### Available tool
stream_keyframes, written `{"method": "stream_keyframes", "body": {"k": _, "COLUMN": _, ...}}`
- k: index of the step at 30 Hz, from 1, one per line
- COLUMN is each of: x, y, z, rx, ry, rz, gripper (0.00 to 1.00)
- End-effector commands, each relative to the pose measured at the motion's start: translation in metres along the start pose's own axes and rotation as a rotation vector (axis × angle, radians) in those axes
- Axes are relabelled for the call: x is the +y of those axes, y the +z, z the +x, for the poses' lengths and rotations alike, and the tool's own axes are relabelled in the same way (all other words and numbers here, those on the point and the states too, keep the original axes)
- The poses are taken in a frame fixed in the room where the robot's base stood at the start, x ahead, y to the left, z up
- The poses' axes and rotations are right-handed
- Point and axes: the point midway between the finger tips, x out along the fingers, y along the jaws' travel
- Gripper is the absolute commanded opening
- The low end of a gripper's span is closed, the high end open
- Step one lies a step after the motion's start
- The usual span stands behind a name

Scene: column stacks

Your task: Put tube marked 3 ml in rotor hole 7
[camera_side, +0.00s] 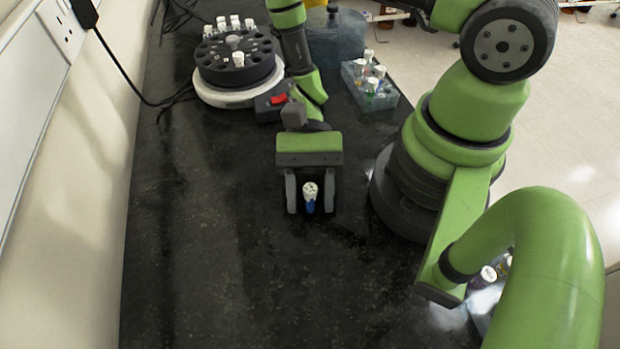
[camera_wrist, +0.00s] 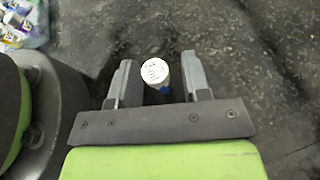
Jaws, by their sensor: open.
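A tube with a white cap and a blue lower part (camera_side: 310,192) stands alone on the dark bench. My gripper (camera_side: 310,206) is open, with one finger on each side of this tube and a gap beside it. In the wrist view the white cap (camera_wrist: 155,71) shows between the two fingers (camera_wrist: 158,75), with small marks that I cannot read. The round dark rotor (camera_side: 236,68) stands at the back left on a white base. Several white-capped tubes sit in it, and several holes are empty. Its hole numbers are too small to read.
A clear rack (camera_side: 384,98) with several capped tubes stands at the back right of the bench. More capped tubes show at the lower right (camera_side: 488,274), partly hidden by my arm. A black cable (camera_side: 135,85) runs along the left wall. The front of the bench is clear.

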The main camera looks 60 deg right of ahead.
Motion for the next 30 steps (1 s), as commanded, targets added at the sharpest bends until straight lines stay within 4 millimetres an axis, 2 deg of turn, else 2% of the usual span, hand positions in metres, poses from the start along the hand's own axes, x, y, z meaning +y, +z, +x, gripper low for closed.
{"method": "stream_keyframes", "body": {"k": 5, "x": -0.002, "y": 0.001, "z": -0.021, "rx": 0.001, "ry": -0.008, "rz": -0.004, "gripper": 0.44}}
{"method": "stream_keyframes", "body": {"k": 12, "x": -0.002, "y": 0.0, "z": -0.075, "rx": 0.004, "ry": -0.009, "rz": -0.004, "gripper": 0.44}}
{"method": "stream_keyframes", "body": {"k": 18, "x": -0.001, "y": 0.001, "z": -0.108, "rx": 0.001, "ry": -0.004, "rz": -0.002, "gripper": 0.44}}
{"method": "stream_keyframes", "body": {"k": 26, "x": 0.0, "y": 0.001, "z": -0.121, "rx": 0.001, "ry": 0.001, "rz": 0.0, "gripper": 0.44}}
{"method": "stream_keyframes", "body": {"k": 30, "x": -0.003, "y": 0.01, "z": -0.128, "rx": 0.049, "ry": 0.013, "rz": -0.028, "gripper": 0.44}}
